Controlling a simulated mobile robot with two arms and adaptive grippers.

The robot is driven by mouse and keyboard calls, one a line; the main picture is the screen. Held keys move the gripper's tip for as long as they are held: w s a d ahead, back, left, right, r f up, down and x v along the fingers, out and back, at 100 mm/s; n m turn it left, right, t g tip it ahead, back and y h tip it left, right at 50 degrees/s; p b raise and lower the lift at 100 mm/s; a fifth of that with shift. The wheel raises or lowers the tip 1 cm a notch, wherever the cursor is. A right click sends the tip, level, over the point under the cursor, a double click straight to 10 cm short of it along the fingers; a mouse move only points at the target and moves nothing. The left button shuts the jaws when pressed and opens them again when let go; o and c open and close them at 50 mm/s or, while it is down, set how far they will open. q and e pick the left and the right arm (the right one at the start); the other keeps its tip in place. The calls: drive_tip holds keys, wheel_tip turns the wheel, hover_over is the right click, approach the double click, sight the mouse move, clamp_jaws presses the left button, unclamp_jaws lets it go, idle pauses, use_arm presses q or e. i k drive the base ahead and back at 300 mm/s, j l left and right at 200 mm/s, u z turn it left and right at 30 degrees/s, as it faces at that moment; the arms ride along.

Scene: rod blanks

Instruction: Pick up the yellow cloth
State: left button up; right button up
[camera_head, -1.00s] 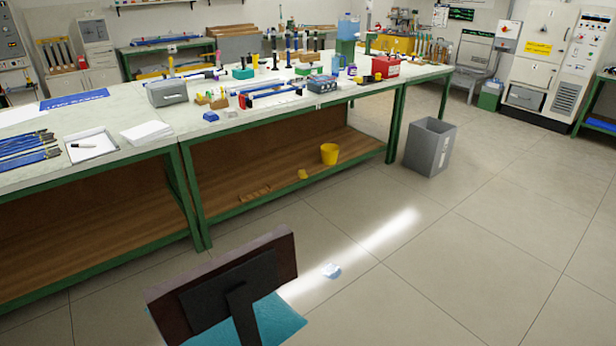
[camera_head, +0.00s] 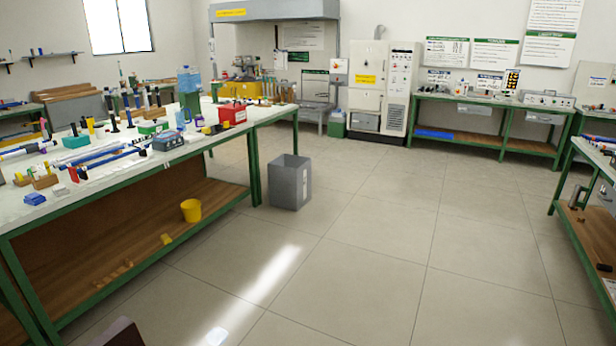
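A small yellow item (camera_head: 166,239) lies on the lower wooden shelf of the long green-framed bench at left, near the front edge. It looks like a folded or crumpled cloth, but it is too small to be sure. A yellow bucket (camera_head: 191,210) stands upright on the same shelf, a little behind it and to the right. Neither of my grippers is in view.
The bench top (camera_head: 60,207) holds many tools and boxes. A grey bin (camera_head: 290,182) stands on the floor by the bench's far end. The middle floor is clear.

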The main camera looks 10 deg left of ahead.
sight(164, 239)
drive_tip(key=i+l, duration=0.15)
drive_tip(key=i, duration=0.75)
drive_tip(key=i+l+z, duration=0.1)
drive_tip(key=i, duration=0.75)
drive_tip(key=i+j+u, duration=0.35)
drive_tip(key=i, duration=0.55)
drive_tip(key=i+u, duration=0.3)
drive_tip(key=i, duration=0.65)
drive_tip(key=i+l+u, duration=0.15)
drive_tip(key=i+u, duration=0.2)
drive_tip(key=i, duration=0.6)
